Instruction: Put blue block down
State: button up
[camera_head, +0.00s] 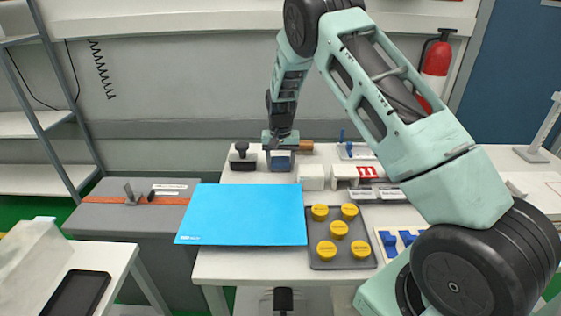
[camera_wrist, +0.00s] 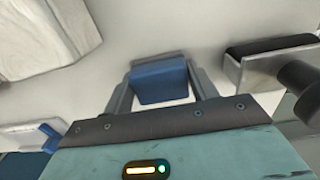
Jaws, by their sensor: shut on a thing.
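The blue block (camera_head: 281,160) is dark blue and sits between the fingers of my gripper (camera_head: 280,154) at the back of the white table (camera_head: 240,266). In the wrist view the blue block (camera_wrist: 160,81) shows between the two grey fingers of my gripper (camera_wrist: 160,90), which are shut on it. The gripper points down close to the tabletop. I cannot tell whether the block touches the table.
A black-knobbed metal piece (camera_head: 242,157) stands just left of the block, and a white block (camera_head: 311,177) just right. A blue mat (camera_head: 245,214) and a grey tray with yellow-capped pieces (camera_head: 340,243) lie nearer. A wooden-handled thing (camera_head: 305,146) lies behind.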

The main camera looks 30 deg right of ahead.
aim_at(280, 160)
jog(key=o, duration=1)
jog(key=shift+f, duration=0.1)
notch_tip(280, 160, up, 12)
jog(key=b, duration=0.1)
jog(key=s+a+r+n+y, duration=0.1)
jog(key=s+a+r+n, duration=0.2)
jog(key=s+a, duration=0.7)
jog(key=s+a+r+n+y, duration=0.15)
jog(key=s+a+n, duration=0.3)
jog(key=a, duration=0.85)
jog(key=s+a+n, duration=0.2)
jog(key=s, duration=0.6)
jog(key=s+a+n+h, duration=0.1)
jog(key=s+n, duration=0.1)
jog(key=s, duration=0.6)
jog(key=s+a+n+h, duration=0.1)
jog(key=s+a+n, duration=0.1)
jog(key=s, duration=0.6)
jog(key=shift+s+a+n, duration=0.35)
jog(key=shift+s+n, duration=0.05)
jog(key=shift+n, duration=0.05)
